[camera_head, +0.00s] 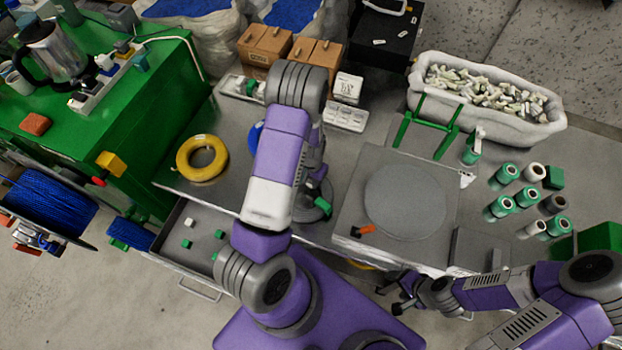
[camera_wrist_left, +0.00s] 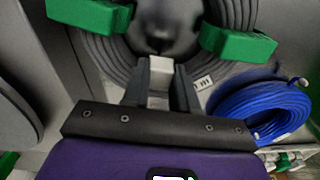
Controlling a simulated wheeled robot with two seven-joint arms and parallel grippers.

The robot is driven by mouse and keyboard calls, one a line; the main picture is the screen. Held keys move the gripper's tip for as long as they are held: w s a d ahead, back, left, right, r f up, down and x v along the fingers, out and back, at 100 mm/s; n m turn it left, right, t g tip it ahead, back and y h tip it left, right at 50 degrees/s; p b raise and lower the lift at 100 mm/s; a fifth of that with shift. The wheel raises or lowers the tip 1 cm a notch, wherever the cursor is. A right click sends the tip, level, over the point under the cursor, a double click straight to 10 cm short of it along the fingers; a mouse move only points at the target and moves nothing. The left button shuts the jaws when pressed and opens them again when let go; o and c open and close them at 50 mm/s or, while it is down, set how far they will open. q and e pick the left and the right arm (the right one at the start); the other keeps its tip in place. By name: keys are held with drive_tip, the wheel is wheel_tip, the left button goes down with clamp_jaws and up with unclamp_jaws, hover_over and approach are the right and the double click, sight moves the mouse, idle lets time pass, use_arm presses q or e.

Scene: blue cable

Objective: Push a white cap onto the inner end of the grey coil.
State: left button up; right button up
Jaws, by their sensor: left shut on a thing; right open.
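The grey coil (camera_wrist_left: 235,22) fills the top of the left wrist view, with green clamps (camera_wrist_left: 240,44) on both sides of a dark rounded centre. My left gripper (camera_wrist_left: 160,80) is shut on a white cap (camera_wrist_left: 159,68), held at the coil's lower inner edge in that view. The coil's inner end is not clearly seen, so I cannot tell whether the cap is on it. In the head view my left arm hides that gripper and most of the coil; a green clamp (camera_head: 323,205) shows beside the arm. My right gripper (camera_head: 391,297) is open and empty at the table's front edge.
A blue coil (camera_wrist_left: 262,108) lies beside the grey one. A yellow coil (camera_head: 202,158) is at the left. A plate with a round disc (camera_head: 408,201), a green stand (camera_head: 428,126), several green spools (camera_head: 508,172) and a bin of white fittings (camera_head: 540,128) are to the right.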

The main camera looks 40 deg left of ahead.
use_arm(q)
drive_tip(key=shift+r, duration=0.15)
drive_tip(key=shift+r+p, duration=0.4)
drive_tip(key=shift+p, duration=0.05)
drive_tip(key=shift+f+b, duration=0.6)
drive_tip(key=shift+b, duration=0.15)
idle(3.3)
drive_tip(key=shift+s+d+f, duration=0.1)
drive_tip(key=shift+s+f, duration=0.05)
idle(1.3)
drive_tip(key=o, duration=1)
drive_tip(key=shift+o, duration=0.7)
drive_tip(key=shift+r+p, duration=0.4)
drive_tip(key=shift+r, duration=0.25)
drive_tip(key=shift+r+p, duration=2.1)
drive_tip(key=shift+r, duration=0.8)
